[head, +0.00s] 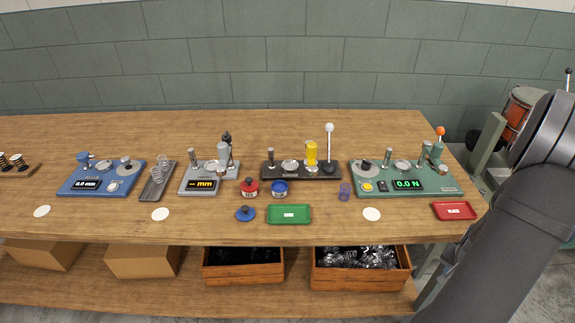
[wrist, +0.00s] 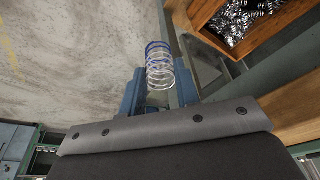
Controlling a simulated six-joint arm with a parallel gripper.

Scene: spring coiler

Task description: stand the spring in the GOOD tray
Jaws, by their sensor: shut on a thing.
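My gripper (wrist: 160,88) shows only in the wrist view, with its two blue fingers shut on a spring (wrist: 159,66). The spring is a silver wire coil with blue coils at its far end, which sticks out past the fingertips. In the head view only my arm shows at the right; the gripper and held spring are out of frame. A green tray (head: 289,221) with a white label lies empty at the front middle of the bench. A red tray (head: 453,217) with a label lies at the right front corner. Neither label is readable.
A small blue-purple coil (head: 345,191) stands on the bench right of the green tray. A grey tray (head: 150,188) holds several springs. Several instruments line the bench behind. A wooden crate (head: 360,283) of metal parts sits below; it also shows in the wrist view (wrist: 205,15).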

